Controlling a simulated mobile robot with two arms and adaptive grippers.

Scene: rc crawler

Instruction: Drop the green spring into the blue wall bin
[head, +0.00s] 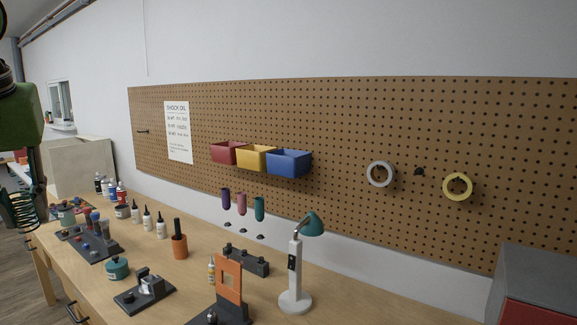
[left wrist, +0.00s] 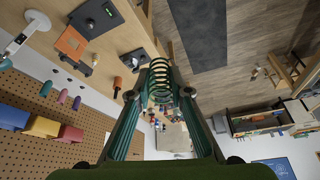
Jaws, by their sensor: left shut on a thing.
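The green spring (head: 20,213) hangs at the far left of the head view, in my left gripper (head: 22,198). The left wrist view shows the coiled spring (left wrist: 160,82) between the two fingertips, and the gripper (left wrist: 160,95) is shut on it. The blue wall bin (head: 289,163) is on the pegboard, rightmost of a row of three bins. It also shows at the left edge of the left wrist view (left wrist: 12,117). The spring is well left of the bin and apart from it. The bin's inside is mostly hidden. My right gripper is not in view.
A yellow bin (head: 256,158) and a red bin (head: 228,152) adjoin the blue one on the pegboard (head: 350,130). Below stands a workbench (head: 200,275) with a lamp (head: 297,270), an orange stand (head: 229,280), bottles and tools. The space before the bins is clear.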

